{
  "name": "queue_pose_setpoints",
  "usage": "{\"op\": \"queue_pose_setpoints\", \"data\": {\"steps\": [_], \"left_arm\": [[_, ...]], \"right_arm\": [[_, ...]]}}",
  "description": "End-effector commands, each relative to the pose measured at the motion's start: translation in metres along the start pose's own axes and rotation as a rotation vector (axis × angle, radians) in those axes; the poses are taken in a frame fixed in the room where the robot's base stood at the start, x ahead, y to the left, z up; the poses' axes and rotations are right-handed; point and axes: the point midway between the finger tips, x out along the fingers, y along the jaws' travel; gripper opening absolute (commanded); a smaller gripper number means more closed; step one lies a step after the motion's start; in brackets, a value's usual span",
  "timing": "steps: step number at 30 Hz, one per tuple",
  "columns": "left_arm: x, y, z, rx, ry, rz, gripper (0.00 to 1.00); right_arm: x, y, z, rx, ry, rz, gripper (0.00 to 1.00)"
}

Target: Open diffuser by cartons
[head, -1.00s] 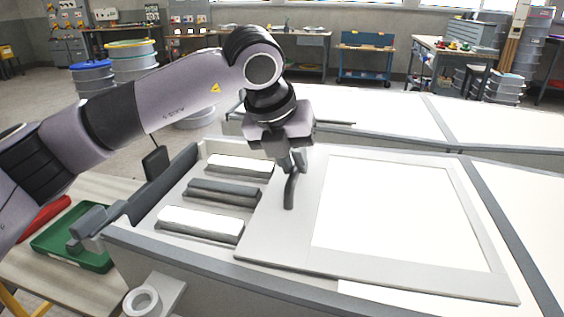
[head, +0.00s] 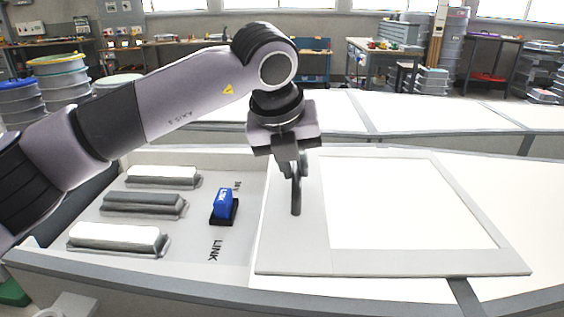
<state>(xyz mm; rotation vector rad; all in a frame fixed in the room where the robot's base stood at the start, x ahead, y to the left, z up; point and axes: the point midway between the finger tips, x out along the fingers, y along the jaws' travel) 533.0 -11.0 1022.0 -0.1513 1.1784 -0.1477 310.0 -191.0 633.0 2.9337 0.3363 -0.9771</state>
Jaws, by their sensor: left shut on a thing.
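The diffuser (head: 290,259) is a flat grey frame around a white pane, lying over a light box. An upright dark handle (head: 296,200) stands near its left side. My left gripper (head: 295,170) comes down from above and is shut on this handle. Left of the diffuser, the box interior (head: 200,245) is uncovered. It shows a blue switch (head: 223,204) on a black base, with lettering that reads LINK near it. I cannot make out any cartons for sure. My right gripper is not in view.
Two white bars (head: 115,236) and a grey bar (head: 143,202) lie in the box's left part. More white panels (head: 440,113) stretch behind. Buckets stand at the back left (head: 62,83), workbenches along the back wall. A green tray edge (head: 12,292) shows lower left.

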Motion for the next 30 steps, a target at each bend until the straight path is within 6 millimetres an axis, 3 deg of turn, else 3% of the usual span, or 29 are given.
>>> {"op": "queue_pose_setpoints", "data": {"steps": [10,11,13,23,30], "left_arm": [[0.000,-0.002,0.000,0.000,-0.001,-0.002,0.00],[0.000,-0.002,0.000,0.000,-0.001,-0.002,0.20],[0.000,-0.001,0.000,0.000,-0.001,-0.002,0.42],[-0.003,-0.001,0.000,0.000,-0.002,-0.001,0.42],[-0.036,-0.001,0.001,0.000,-0.005,-0.001,0.42]], "right_arm": [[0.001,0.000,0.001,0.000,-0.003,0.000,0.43],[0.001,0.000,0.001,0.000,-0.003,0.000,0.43],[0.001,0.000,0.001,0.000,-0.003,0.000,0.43],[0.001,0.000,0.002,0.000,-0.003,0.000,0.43],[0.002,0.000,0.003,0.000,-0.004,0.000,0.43]]}}
